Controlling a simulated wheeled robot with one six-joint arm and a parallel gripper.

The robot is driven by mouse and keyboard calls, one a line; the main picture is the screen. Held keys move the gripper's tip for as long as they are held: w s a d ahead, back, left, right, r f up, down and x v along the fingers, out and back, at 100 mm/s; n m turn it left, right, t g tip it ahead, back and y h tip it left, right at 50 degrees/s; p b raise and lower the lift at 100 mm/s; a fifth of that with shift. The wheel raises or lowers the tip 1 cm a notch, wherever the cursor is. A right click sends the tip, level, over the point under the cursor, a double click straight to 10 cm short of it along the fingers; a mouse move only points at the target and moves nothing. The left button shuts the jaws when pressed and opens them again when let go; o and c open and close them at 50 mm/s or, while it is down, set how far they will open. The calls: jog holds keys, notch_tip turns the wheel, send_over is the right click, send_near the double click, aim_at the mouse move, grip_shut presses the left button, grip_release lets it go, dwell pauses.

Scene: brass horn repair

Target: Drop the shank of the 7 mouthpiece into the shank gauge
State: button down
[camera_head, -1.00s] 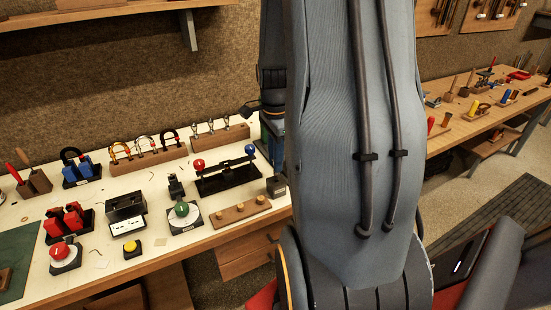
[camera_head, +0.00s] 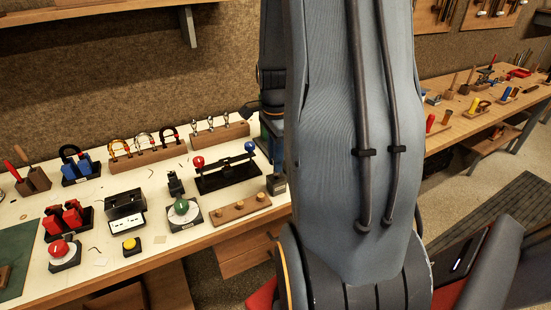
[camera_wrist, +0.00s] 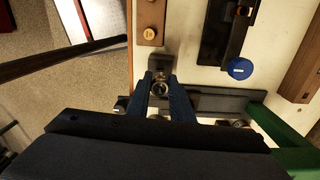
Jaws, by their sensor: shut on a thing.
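In the wrist view my gripper (camera_wrist: 161,96) is shut on a small round metal piece, which I take to be the 7 mouthpiece (camera_wrist: 160,87). Its ring-shaped end faces the camera between the two blue fingers. No number can be read, and its shank is hidden below. A small dark grey block (camera_wrist: 161,62), which looks like the shank gauge, stands just beyond the fingertips and partly under them. I cannot tell whether the shank touches it. The block also shows in the head view (camera_head: 276,184) at the bench's right end. My arm hides the gripper there.
A wooden strip with pegs (camera_head: 240,208) and a black fixture with red and blue knobs (camera_head: 228,175) stand close to the block. A dark tray or rack (camera_wrist: 205,103) lies beside the fingers. The bench's front edge is close. Clamps and dials stand farther left.

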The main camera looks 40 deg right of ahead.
jog(key=shift+f, duration=0.4)
dwell(0.3)
jog(key=c, duration=1.5)
grip_release()
jog(key=shift+r, duration=0.1)
jog(key=shift+r+b, duration=1.15)
jog(key=shift+r, duration=2.7)
jog(key=s+a+f+n+b, duration=0.1)
jog(key=a+f+n, duration=0.1)
jog(key=a+n, duration=0.5)
jog(key=a+f+n+t+b, duration=0.1)
jog(key=a+f+n, duration=0.2)
jog(key=a+n, duration=0.4)
jog(key=s+a+f+n+b, duration=0.1)
jog(key=a+f+n, duration=0.2)
jog(key=a+n, duration=0.4)
jog(key=shift+s+a+f+n, duration=0.1)
jog(key=shift+s+a+n, duration=0.05)
jog(key=shift+a, duration=0.65)
jog(key=shift+s+a+f+n, duration=0.1)
jog(key=shift+s+a+n, duration=0.05)
jog(key=shift+a, duration=0.6)
